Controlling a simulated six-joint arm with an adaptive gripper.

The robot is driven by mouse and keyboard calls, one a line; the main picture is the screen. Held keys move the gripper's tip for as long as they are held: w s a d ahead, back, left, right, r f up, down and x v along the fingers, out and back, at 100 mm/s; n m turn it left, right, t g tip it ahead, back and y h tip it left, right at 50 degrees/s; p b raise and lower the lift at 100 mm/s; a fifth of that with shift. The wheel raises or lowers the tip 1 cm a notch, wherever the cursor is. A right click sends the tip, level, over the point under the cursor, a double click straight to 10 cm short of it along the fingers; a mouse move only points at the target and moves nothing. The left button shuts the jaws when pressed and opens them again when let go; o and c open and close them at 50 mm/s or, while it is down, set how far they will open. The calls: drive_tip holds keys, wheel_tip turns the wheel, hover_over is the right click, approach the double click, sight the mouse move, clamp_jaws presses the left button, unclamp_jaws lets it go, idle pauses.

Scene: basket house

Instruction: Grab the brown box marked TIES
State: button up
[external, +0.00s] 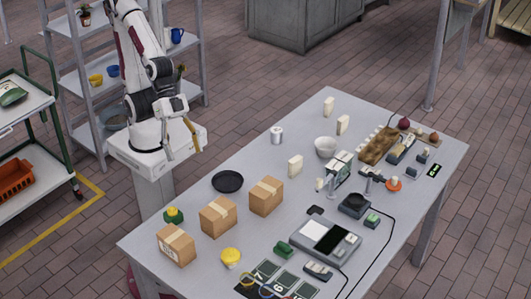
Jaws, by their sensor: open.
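Three brown cardboard boxes with lighter tape stand on the near left part of the table: a left box (176,245), a middle box (218,217) and a right box (266,197). The left box has small dark marks on its front face. The print is too small to read, so I cannot tell which box is marked TIES. My gripper (181,151) hangs beside my pedestal, above and behind the boxes, well apart from them. It is open and empty.
The grey table (240,155) also holds a black plate (227,181) behind the boxes, a green-and-yellow item (173,215) by the left box, a yellow-topped item (231,257) in front, and a grey device (325,242) to the right. A shelf (75,85) stands behind my arm.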

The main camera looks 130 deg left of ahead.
drive_tip(key=w+d+f+t, duration=0.1)
drive_tip(key=w+d+f, duration=0.55)
drive_tip(key=d, duration=0.35)
drive_tip(key=n+t, duration=0.1)
drive_tip(key=t, duration=0.1)
hover_over(173, 234)
drive_tip(key=a, duration=0.2)
drive_tip(key=f, duration=0.5)
drive_tip(key=shift+w+a, duration=0.1)
drive_tip(key=shift+a, duration=0.1)
drive_tip(key=shift+t+y, duration=0.6)
drive_tip(key=shift+y, duration=0.2)
drive_tip(key=f, duration=0.1)
drive_tip(key=d+f, duration=0.1)
drive_tip(key=f, duration=0.1)
drive_tip(key=d+f, duration=0.1)
drive_tip(key=f, duration=0.1)
drive_tip(key=shift+s, duration=0.2)
drive_tip(key=shift+s+d+f+m+t+y, duration=0.15)
drive_tip(key=shift+s+f+t, duration=0.1)
drive_tip(key=shift+f, duration=0.2)
drive_tip(key=shift+s+f+m+t+y, duration=0.15)
drive_tip(key=shift+f+t, duration=0.1)
drive_tip(key=shift+f, duration=0.2)
drive_tip(key=shift+s+f+t, duration=0.4)
drive_tip(key=shift+x, duration=1.3)
drive_tip(key=shift+w, duration=0.1)
